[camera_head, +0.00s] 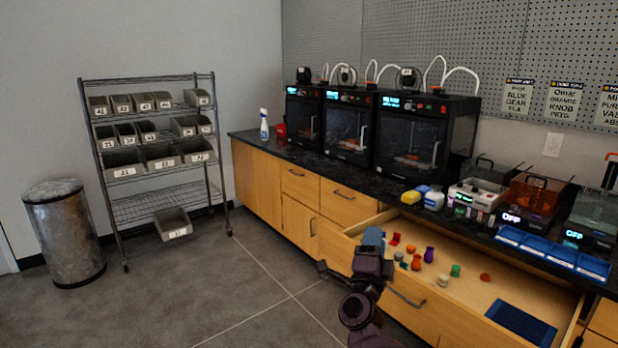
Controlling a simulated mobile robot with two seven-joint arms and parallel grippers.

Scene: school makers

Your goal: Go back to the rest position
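My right gripper (369,256) is at the lower middle, in front of the left end of an open wooden drawer (455,312). Its dark wrist comes up from the bottom edge. A blue-grey piece shows at its upper end; I cannot tell whether this is part of the gripper or something behind it. The finger opening is not clear. My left gripper is not in view.
The drawer juts from a black-topped counter (340,178) with 3D printers (412,135), a spray bottle (264,125) and blue trays (552,252). A wire shelf (150,206) with grey bins and a metal trash can (64,235) stand left. The floor (220,290) between is clear.

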